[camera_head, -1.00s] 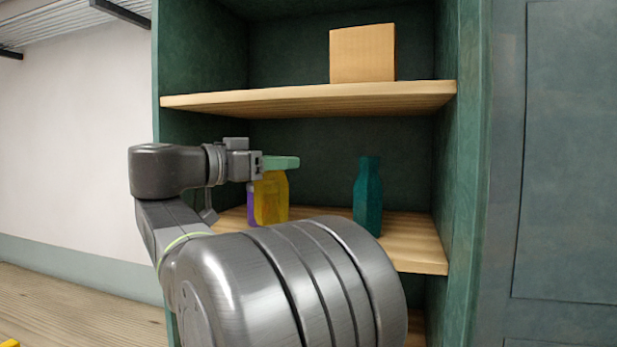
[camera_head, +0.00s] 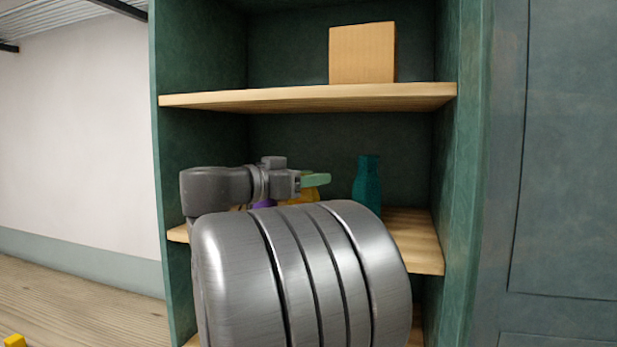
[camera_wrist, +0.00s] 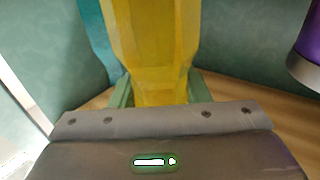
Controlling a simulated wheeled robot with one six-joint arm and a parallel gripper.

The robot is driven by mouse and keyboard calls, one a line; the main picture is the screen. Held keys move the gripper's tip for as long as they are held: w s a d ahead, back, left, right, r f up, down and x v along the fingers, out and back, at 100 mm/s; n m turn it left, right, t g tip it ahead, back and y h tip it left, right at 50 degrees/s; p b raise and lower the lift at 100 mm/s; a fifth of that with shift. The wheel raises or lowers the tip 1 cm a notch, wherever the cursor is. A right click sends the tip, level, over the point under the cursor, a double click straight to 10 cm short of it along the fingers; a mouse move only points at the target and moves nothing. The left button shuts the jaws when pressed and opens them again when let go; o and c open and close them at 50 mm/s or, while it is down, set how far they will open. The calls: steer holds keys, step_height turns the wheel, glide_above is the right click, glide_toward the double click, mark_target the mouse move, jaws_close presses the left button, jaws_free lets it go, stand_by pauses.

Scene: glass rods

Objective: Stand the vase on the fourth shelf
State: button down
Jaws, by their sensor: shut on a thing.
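The yellow vase (camera_wrist: 152,45) is between the green fingers of my gripper (camera_wrist: 160,90) in the wrist view, and the gripper is shut on it. In the head view my gripper (camera_head: 315,181) is above the lower visible shelf board (camera_head: 415,240). Only the upper part of the yellow vase (camera_head: 300,194) shows there. My arm hides its base, so I cannot tell whether it touches the board.
A teal bottle (camera_head: 367,188) stands to the right on the same board. A purple thing (camera_head: 263,204) is to the left, also at the right edge in the wrist view (camera_wrist: 309,40). A cardboard box (camera_head: 362,53) sits on the shelf above (camera_head: 300,98). Cabinet walls close both sides.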

steer(key=shift+f, duration=0.1)
steer(key=c, duration=0.8)
jaws_free()
steer(key=shift+r, duration=0.2)
steer(key=b+v, duration=0.3)
steer(key=v, duration=0.9)
steer(key=shift+a, duration=0.1)
